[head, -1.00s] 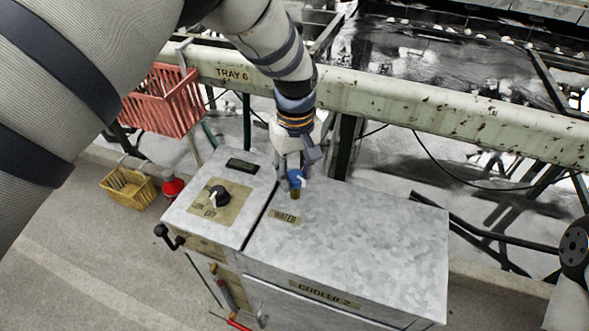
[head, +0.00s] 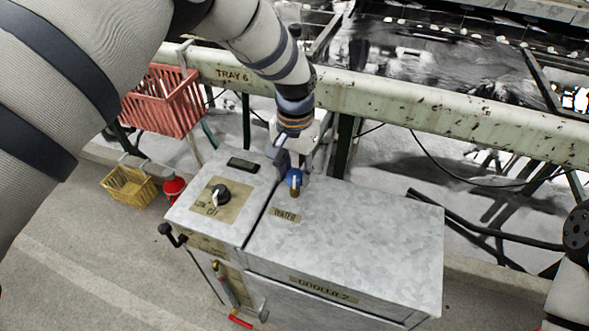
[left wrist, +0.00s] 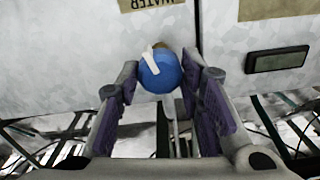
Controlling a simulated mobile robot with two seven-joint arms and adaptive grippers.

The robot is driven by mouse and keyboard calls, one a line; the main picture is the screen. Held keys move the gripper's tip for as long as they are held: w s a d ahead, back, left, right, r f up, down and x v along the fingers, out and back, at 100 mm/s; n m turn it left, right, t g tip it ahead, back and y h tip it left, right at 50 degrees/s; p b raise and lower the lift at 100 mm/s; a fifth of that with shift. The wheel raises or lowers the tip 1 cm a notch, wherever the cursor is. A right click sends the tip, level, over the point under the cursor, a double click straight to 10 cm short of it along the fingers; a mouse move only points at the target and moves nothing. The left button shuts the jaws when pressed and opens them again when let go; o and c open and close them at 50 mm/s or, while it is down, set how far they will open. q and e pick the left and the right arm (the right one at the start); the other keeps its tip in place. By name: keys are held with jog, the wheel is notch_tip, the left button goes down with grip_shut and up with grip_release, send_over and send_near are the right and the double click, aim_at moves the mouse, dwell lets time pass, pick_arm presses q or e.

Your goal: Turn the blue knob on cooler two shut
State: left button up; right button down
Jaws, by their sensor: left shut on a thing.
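The blue knob (head: 294,178) stands on a short brass stem on top of the galvanized box labelled COOLER 2 (head: 370,235), near its back left edge, behind the WATER label (head: 285,215). My left gripper (head: 291,166) reaches down from behind and is shut on the knob. In the left wrist view the blue knob (left wrist: 160,72) sits between the fingertips (left wrist: 162,80), with a white pointer stripe across its top. The fingers partly hide the knob in the head view. My right gripper is out of view.
Left of the knob, the cooler top has a black dial (head: 221,193) and a dark display (head: 243,165). The TRAY 6 beam (head: 400,110) runs behind. A red basket (head: 163,105) hangs at left, near a yellow basket (head: 128,187). The cooler's right top is clear.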

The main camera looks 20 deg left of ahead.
aim_at(295, 174)
pick_arm(q)
jog(key=shift+m, duration=1.9)
jog(key=o, duration=1.2)
jog(key=shift+c, duration=0.2)
notch_tip(295, 174, up, 12)
